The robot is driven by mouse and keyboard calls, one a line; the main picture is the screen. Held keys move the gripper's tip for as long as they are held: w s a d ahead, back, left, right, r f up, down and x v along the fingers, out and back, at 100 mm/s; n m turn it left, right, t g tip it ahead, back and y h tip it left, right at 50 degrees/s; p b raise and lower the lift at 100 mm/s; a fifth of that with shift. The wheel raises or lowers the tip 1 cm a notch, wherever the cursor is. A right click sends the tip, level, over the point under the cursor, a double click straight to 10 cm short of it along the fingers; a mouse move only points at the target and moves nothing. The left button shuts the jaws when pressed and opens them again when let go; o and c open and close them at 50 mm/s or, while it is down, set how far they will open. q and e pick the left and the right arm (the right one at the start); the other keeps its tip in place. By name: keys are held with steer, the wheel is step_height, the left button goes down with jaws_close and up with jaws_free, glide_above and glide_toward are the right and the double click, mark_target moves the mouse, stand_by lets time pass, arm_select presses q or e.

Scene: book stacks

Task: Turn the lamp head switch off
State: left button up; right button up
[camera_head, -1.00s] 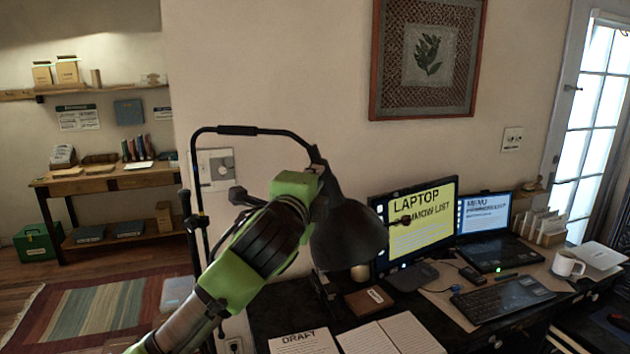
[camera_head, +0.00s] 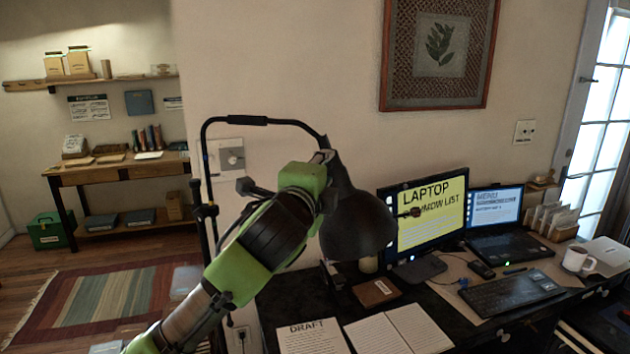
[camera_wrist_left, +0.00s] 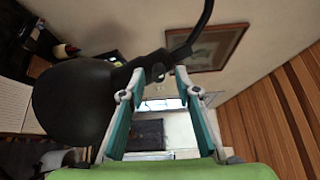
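The desk lamp has a black bowl-shaped head (camera_head: 358,228) that hangs from a thin black arm (camera_head: 280,122) over the desk. A small dark piece (camera_head: 410,212) shows at the right of the head; I cannot tell if it is the switch. My left arm's green end lies against the lamp's upper part in the head view, and its fingertips are hidden there. In the left wrist view my left gripper (camera_wrist_left: 160,80) has its teal fingers apart. The lamp head (camera_wrist_left: 75,100) is beside its left finger and the lamp joint (camera_wrist_left: 150,65) is at the fingertips. My right gripper is out of view.
The desk (camera_head: 290,295) holds a monitor (camera_head: 430,220), a laptop (camera_head: 495,215), a keyboard (camera_head: 510,293), a white mug (camera_head: 577,260), a small brown box (camera_head: 374,293) and papers (camera_head: 400,330). A framed picture (camera_head: 437,50) hangs behind. Open floor with a rug (camera_head: 110,300) is at left.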

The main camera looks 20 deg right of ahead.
arm_select(q)
steer(key=v, duration=1.1)
